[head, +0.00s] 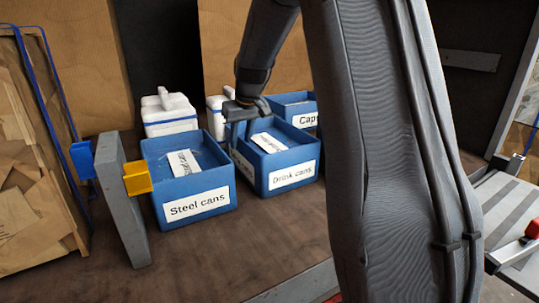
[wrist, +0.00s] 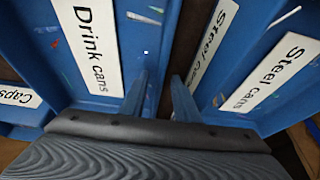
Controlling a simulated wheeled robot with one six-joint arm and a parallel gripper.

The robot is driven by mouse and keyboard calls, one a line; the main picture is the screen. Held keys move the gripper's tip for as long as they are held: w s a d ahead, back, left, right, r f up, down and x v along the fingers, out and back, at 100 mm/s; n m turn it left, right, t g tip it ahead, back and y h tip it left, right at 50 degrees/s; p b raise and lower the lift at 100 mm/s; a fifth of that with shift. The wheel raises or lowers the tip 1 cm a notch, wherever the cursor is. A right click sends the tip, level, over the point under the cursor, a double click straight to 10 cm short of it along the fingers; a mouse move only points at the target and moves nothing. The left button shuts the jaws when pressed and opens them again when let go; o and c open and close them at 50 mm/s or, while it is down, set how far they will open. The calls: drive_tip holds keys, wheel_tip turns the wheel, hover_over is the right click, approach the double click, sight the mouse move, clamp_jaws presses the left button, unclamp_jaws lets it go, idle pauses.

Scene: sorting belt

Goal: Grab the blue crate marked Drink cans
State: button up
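The blue crate marked Drink cans (head: 262,184) stands on the brown surface, right of the blue crate marked Steel cans (head: 160,182). My gripper (head: 238,132) points down at the crate's left rim, towards the back. In the wrist view the two fingers (wrist: 159,88) are apart, with the Drink cans crate (wrist: 150,35) under and left of them. The left finger is over the crate side and the right finger over the dark gap beside the Steel cans crate (wrist: 245,62). Contact with the rim is unclear.
A blue crate marked Caps (head: 293,101) stands behind. A white lidded box (head: 169,115) and another partly hidden white one stand at the back. A grey post (head: 122,200) with blue and yellow blocks stands left. The gap between the two crates is narrow.

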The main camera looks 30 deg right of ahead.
drive_tip(key=shift+w+f, duration=0.15)
drive_tip(key=shift+f, duration=0.25)
clamp_jaws()
drive_tip(key=shift+r, duration=0.15)
idle(1.0)
